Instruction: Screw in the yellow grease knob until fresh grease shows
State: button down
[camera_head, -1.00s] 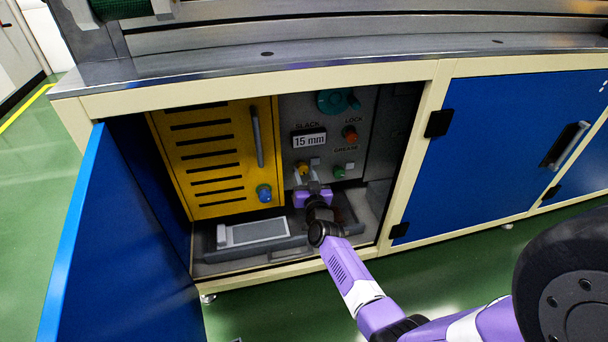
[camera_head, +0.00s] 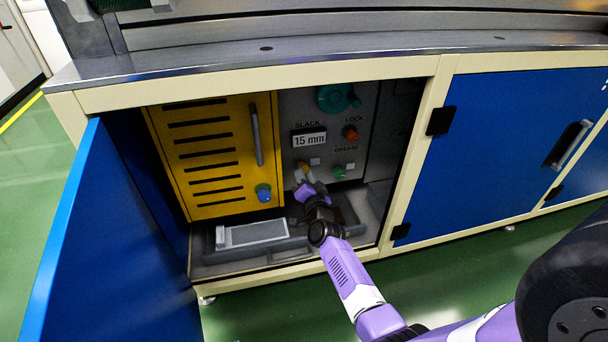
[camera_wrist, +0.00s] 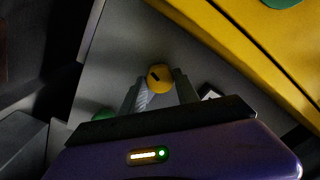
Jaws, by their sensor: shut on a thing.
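The yellow grease knob (camera_wrist: 160,77) sits on the grey panel inside the open cabinet. It has a dark slot mark on its face. In the head view the knob (camera_head: 303,168) is partly covered by my gripper. My gripper (camera_wrist: 156,88) is shut on the knob, with one finger on each side of it. In the head view my gripper (camera_head: 306,181) reaches in from the lower right and looks tilted. I cannot make out any grease around the knob.
A yellow slotted door (camera_head: 215,150) stands left. A tray (camera_head: 255,233) lies below. The blue cabinet door (camera_head: 110,240) is open.

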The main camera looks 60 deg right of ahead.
dwell(0.4)
jog(key=c, duration=0.9)
grip_release()
jog(key=p+v, duration=0.3)
jog(key=v, duration=0.5)
